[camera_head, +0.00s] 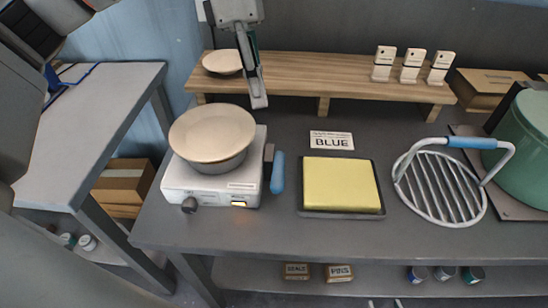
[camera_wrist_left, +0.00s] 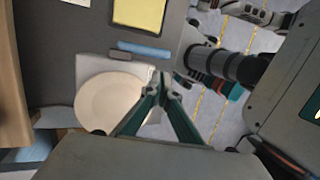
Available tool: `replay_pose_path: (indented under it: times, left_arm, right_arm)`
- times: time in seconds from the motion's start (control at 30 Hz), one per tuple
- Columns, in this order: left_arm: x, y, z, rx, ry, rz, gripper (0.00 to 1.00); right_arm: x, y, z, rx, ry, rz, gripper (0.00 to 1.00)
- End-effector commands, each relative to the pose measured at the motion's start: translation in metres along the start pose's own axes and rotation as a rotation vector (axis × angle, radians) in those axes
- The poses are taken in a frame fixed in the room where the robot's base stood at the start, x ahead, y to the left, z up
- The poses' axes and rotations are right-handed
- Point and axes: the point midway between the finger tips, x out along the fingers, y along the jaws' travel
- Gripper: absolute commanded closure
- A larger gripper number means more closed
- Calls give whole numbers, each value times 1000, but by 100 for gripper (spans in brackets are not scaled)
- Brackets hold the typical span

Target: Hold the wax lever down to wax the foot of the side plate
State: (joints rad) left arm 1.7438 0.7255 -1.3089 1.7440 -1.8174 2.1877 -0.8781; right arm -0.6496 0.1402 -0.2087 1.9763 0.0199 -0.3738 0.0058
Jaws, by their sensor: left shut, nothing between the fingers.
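A cream round plate (camera_head: 212,132) sits on top of the white waxing machine (camera_head: 180,183); its underside is hidden. The plate also shows in the left wrist view (camera_wrist_left: 108,103). The wax lever (camera_head: 277,173) has a blue grip and stands at the machine's right side; its blue grip also shows in the left wrist view (camera_wrist_left: 143,49). My left gripper (camera_head: 259,101) hangs fingers-down from the top of the head view, shut and empty. In the left wrist view its fingertips (camera_wrist_left: 160,88) appear beside the plate, apart from the blue grip. My right gripper is not clearly seen.
A yellow pad in a dark tray (camera_head: 341,211) lies right of the lever, with a BLUE card (camera_head: 331,140) behind it. A wooden shelf (camera_head: 310,66) runs behind, holding a small cream dish (camera_head: 222,62).

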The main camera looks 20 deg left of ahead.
Motion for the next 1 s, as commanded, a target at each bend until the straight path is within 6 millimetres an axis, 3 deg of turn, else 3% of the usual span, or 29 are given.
replay_pose_path:
  times: [0.27, 0.7, 1.0]
  left_arm:
    - [16, 0, 0, 2, 1, -3, 100]
    - [99, -1, 0, 1, 2, -5, 100]
    - [135, 0, 0, 2, 0, -1, 100]
  right_arm:
    - [2, 0, 1, -1, 0, -1, 60]
    - [5, 1, 1, -7, 3, 3, 60]
    - [5, 3, -1, -8, 7, 6, 60]
